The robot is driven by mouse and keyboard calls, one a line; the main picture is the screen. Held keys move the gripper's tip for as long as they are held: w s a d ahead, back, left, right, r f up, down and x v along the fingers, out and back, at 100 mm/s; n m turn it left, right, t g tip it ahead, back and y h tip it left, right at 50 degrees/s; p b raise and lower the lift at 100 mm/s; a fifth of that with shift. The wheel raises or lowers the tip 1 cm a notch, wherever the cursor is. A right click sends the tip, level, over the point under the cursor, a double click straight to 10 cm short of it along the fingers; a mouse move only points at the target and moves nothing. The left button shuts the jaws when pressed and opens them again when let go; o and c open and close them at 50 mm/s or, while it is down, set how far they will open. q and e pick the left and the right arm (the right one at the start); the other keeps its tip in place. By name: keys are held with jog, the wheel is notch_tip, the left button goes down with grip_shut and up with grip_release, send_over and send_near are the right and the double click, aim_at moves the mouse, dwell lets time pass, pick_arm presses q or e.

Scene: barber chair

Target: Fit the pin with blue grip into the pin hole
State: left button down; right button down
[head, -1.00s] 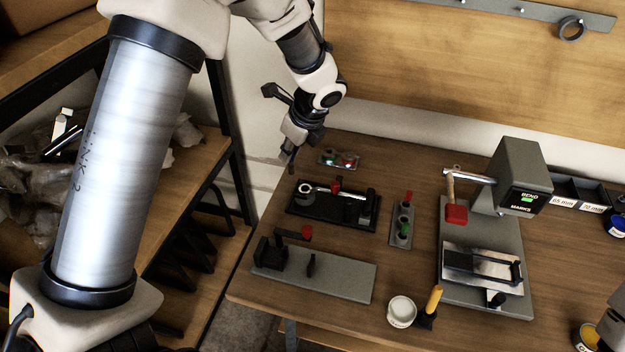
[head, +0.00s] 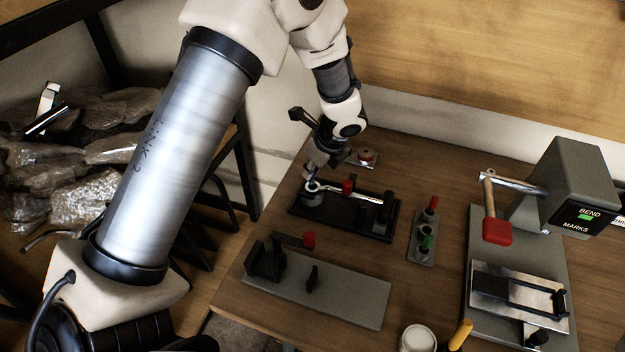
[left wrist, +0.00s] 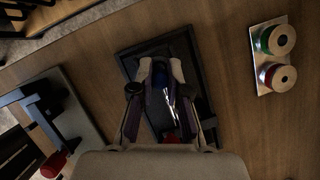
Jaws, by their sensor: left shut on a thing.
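My left gripper (head: 310,168) is above the left end of a black fixture (head: 372,232), close to the metal ring (head: 312,186) at the end of a bar. In the left wrist view my left gripper (left wrist: 162,72) is shut on a small dark bluish piece (left wrist: 160,80), which looks like the pin with blue grip. Its lower end is hidden, and I cannot tell whether it touches the fixture. The pin hole is not clearly visible. The fixture also shows beneath the fingers in the wrist view (left wrist: 126,60). My right gripper is not in view.
A grey plate with a red-knobbed lever (head: 340,295) lies in front. A small rack (head: 420,248) with red and green grips stands right of the fixture. A spool holder (left wrist: 262,75) is behind. A bending machine (head: 570,190) stands at right.

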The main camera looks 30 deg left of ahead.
aim_at(312, 179)
pick_arm(q)
notch_tip(312, 179, down, 3)
jog(key=shift+s+r, duration=0.1)
jog(key=shift+f, duration=0.35)
jog(key=c, duration=1.2)
grip_release()
jog(key=shift+o, duration=0.2)
jog(key=shift+r, duration=0.4)
jog(key=p+v, duration=0.1)
jog(key=v, duration=1)
jog(key=shift+d+r, duration=0.15)
jog(key=shift+r, duration=0.15)
